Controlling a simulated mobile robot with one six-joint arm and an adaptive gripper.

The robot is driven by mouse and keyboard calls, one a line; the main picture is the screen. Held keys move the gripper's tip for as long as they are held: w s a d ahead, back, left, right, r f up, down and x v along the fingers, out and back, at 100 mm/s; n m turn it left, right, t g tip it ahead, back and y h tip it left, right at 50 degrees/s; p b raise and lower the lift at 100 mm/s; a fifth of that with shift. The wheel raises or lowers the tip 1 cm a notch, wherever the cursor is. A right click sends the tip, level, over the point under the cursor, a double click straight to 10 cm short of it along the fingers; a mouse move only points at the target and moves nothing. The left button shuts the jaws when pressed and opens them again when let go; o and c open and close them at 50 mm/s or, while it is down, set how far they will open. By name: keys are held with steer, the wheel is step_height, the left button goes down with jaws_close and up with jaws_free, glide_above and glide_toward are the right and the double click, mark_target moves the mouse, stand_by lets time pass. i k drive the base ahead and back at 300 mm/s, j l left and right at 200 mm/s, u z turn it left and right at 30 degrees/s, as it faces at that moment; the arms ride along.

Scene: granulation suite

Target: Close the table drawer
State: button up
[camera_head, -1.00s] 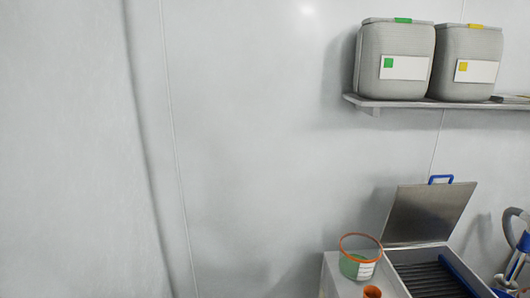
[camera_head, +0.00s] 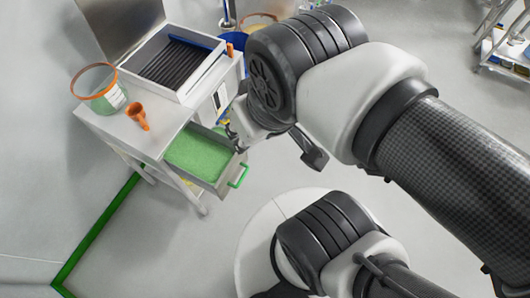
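The white table (camera_head: 172,112) stands at the upper left. Its drawer (camera_head: 227,171) is pulled out toward the lower right and holds green granules. A green handle (camera_head: 239,176) is on the drawer's front. My arm reaches in from the right. My gripper (camera_head: 236,132) is mostly hidden behind my wrist, close to the drawer's upper right side. I cannot tell whether it touches the drawer or whether its fingers are open.
On the table are an open metal box with a dark slatted inside (camera_head: 176,62), a clear tub with an orange rim and green contents (camera_head: 103,92), and an orange cup (camera_head: 138,114). A green floor stripe (camera_head: 98,232) runs at lower left. Floor below the drawer is clear.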

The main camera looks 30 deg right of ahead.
mark_target(204, 157)
steer(key=j+z, duration=0.35)
steer(key=j, duration=1)
